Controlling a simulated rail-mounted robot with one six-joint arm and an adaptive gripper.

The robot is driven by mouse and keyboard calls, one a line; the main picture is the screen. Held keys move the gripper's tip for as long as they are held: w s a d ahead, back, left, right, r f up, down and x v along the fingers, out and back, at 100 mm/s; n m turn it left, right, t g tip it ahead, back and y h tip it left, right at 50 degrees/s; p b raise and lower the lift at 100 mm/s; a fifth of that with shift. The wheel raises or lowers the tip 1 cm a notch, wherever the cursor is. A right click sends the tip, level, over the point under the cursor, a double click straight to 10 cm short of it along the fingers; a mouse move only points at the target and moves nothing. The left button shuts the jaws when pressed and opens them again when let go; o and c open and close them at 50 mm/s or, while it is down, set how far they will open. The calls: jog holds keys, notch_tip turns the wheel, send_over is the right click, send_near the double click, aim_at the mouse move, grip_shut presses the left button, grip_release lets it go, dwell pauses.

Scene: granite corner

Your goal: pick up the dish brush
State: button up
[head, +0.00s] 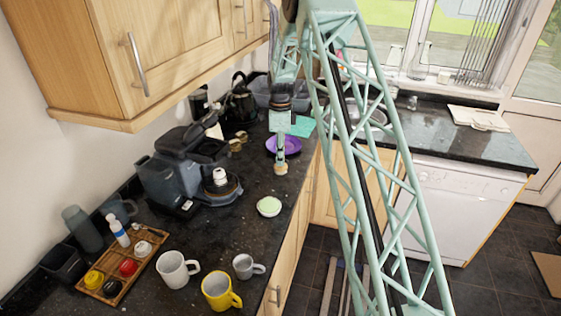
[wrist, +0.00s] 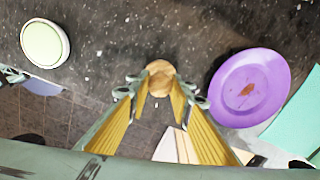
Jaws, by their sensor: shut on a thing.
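The dish brush shows as a round, light wooden piece (wrist: 160,69) at the fingertips in the wrist view. It is a small tan spot (head: 281,170) under my gripper in the head view. My gripper (head: 281,160) points down over the counter, and its yellow-padded fingers (wrist: 160,92) are shut on the brush from both sides. The rest of the brush is hard to make out. I cannot tell whether the brush touches the counter.
A purple plate (head: 283,144) with a brown mark and a teal cloth (head: 302,126) lie behind the brush. A coffee machine (head: 183,168) is to the left; mugs and a wooden tray (head: 127,272) are nearer. The counter edge is close on the right.

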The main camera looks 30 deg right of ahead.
jog(key=shift+r, duration=0.15)
jog(key=shift+r, duration=1.55)
jog(key=shift+s+a+r, duration=0.1)
jog(key=shift+s, duration=0.05)
jog(key=s+a, duration=0.3)
jog(key=s, duration=0.4)
jog(key=s+a+r+b, duration=0.1)
jog(key=s+a, duration=0.2)
jog(key=s, duration=0.4)
jog(key=shift+s+r, duration=0.15)
jog(key=shift+r, duration=0.05)
jog(key=shift+a, duration=0.1)
jog(key=shift+o, duration=1.2)
jog(key=shift+c, duration=0.2)
jog(key=shift+r, duration=0.1)
